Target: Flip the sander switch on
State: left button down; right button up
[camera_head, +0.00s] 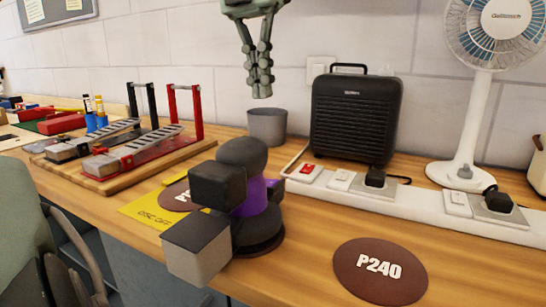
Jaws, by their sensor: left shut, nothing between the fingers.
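The sander (250,196), dark grey with a purple band and a boxy grey dust box, stands on the wooden bench in the middle of the view. I cannot make out a switch on its body. A long white power strip (400,205) lies behind it, with a red rocker switch (306,169) at its left end, white switches (341,179) further right, and black plugs. My left gripper (261,90) hangs fingers down at the top centre, shut and empty, above and behind the sander and clear of it.
A black ribbed case (355,117), a grey cup (267,126) and a white fan (468,130) stand along the tiled wall. A brown P240 disc (380,271) lies at front right. Two clamp-like jigs (141,147) sit on a board at left. Bare bench lies around the disc.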

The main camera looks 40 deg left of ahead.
pick_arm(q)
send_near(273, 182)
jog(key=f, duration=0.3)
jog(key=d+f, duration=0.1)
jog(key=f, duration=0.1)
jog(key=shift+f+b, duration=0.15)
jog(key=shift+b, duration=0.2)
jog(key=shift+f, duration=0.75)
pick_arm(e)
jog(key=shift+w+r, duration=0.15)
jog(key=shift+r, duration=0.55)
jog(key=shift+d+f, duration=0.1)
